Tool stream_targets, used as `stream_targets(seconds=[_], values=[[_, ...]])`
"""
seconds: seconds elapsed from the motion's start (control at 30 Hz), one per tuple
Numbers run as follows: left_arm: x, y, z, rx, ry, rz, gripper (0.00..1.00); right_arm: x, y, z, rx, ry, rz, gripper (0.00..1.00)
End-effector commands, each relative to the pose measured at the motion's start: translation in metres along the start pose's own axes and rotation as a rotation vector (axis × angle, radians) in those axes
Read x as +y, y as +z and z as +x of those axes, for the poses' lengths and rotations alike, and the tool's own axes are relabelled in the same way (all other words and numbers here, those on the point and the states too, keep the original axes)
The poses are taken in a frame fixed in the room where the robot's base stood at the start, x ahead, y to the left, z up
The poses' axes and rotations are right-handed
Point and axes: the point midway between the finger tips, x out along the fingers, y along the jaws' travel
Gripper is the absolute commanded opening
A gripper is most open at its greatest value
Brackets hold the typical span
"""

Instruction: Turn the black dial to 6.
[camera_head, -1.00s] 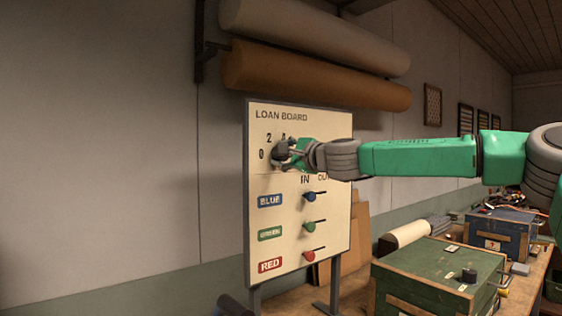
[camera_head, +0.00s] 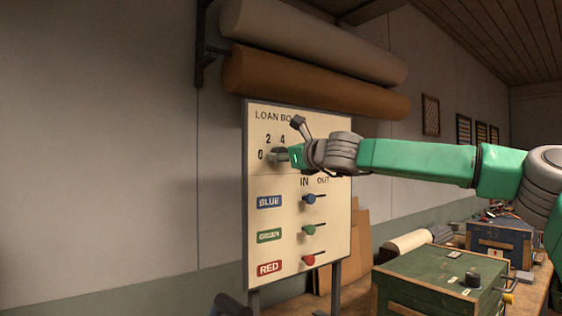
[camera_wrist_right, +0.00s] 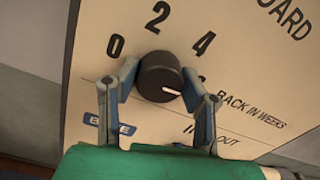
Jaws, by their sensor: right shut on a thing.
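The black dial (camera_head: 279,154) is at the upper left of the loan board (camera_head: 262,224), partly covered by my right gripper (camera_head: 288,144). In the right wrist view the dial (camera_wrist_right: 158,77) sits between the two blue-grey fingers of my right gripper (camera_wrist_right: 160,80), which is shut on it. Its white pointer line points right and slightly down, towards the right finger. The numbers 0, 2 and 4 show around the dial. The mark after 4 is mostly hidden behind the right finger.
Below the dial are blue (camera_head: 310,199), green (camera_head: 310,230) and red (camera_head: 309,260) sliding knobs on the board. A green box (camera_head: 430,275) stands on the bench at right. Fabric rolls (camera_head: 315,85) hang above the board. The wall at left is clear.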

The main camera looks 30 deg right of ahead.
Motion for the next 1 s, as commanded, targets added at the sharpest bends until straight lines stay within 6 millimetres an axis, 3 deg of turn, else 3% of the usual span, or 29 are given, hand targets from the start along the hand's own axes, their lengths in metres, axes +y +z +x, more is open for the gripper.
stream_targets(seconds=[0.03,0.37,0.83,0.87,0.9,1.0], values=[[0.0000,0.0002,0.0031,0.000,0.000,0.000,0.40,0.0025,-0.0100,0.0017,0.014,0.003,0.026,0.07],[0.0000,0.0004,0.0075,0.000,0.000,0.000,0.40,0.0017,-0.0086,0.0020,0.016,0.001,0.126,0.07],[0.0001,0.0004,0.0076,0.000,0.000,0.000,0.40,0.0009,-0.0071,0.0019,0.015,0.000,0.138,0.07],[0.0001,0.0004,0.0076,0.000,0.000,0.000,0.40,0.0008,-0.0070,0.0019,0.015,0.000,0.138,0.43],[0.0001,0.0004,0.0076,0.000,0.000,0.000,0.40,0.0007,-0.0068,0.0018,0.015,-0.001,0.138,0.56],[0.0001,0.0003,0.0075,0.000,0.000,0.000,0.40,0.0003,-0.0048,0.0012,0.011,-0.001,0.138,0.56]])
